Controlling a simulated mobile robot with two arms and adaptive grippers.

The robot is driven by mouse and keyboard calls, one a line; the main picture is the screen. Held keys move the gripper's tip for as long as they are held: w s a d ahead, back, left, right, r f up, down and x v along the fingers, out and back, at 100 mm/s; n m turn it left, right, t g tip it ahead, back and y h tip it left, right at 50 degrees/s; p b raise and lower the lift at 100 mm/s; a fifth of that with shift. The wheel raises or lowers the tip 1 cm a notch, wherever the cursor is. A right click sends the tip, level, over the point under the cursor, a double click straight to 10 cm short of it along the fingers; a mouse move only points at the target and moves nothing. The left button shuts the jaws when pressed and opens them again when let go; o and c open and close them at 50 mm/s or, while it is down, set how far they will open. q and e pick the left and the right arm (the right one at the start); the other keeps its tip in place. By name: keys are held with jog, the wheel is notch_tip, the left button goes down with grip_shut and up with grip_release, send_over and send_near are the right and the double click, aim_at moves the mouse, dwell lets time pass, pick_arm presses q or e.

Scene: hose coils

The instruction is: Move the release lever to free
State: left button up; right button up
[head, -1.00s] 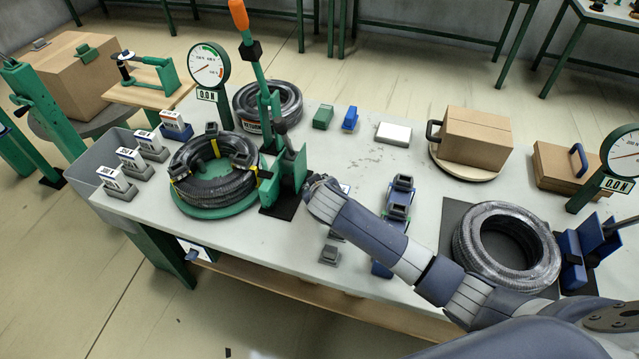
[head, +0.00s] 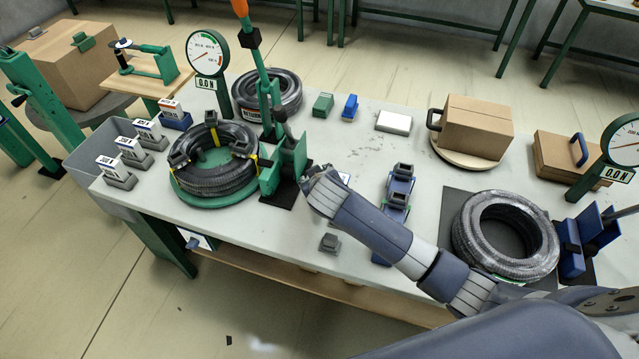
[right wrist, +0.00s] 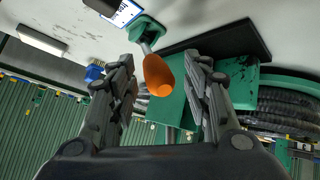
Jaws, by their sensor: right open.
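In the right wrist view an orange knob (right wrist: 158,76) sits on a short metal rod that rises from a green bracket (right wrist: 146,29); it looks like the release lever. My right gripper (right wrist: 160,62) is open, with one finger on each side of the knob. I cannot tell whether either finger touches it. In the head view my right wrist (head: 322,192) is beside the green press stand (head: 284,165) and hides the fingers and knob. The stand's tall green lever (head: 262,75) is upright, with an orange grip (head: 240,8). My left gripper is not in view.
A black banded hose coil (head: 215,178) lies left of the stand, with another coil (head: 285,92) behind. A gauge (head: 208,52) reads 0.0 N. Blue-grey clamps (head: 398,190) and a right-hand coil (head: 478,225) flank my arm.

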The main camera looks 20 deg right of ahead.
jog(key=v, duration=0.9)
jog(key=shift+s+a, duration=0.15)
dwell(0.4)
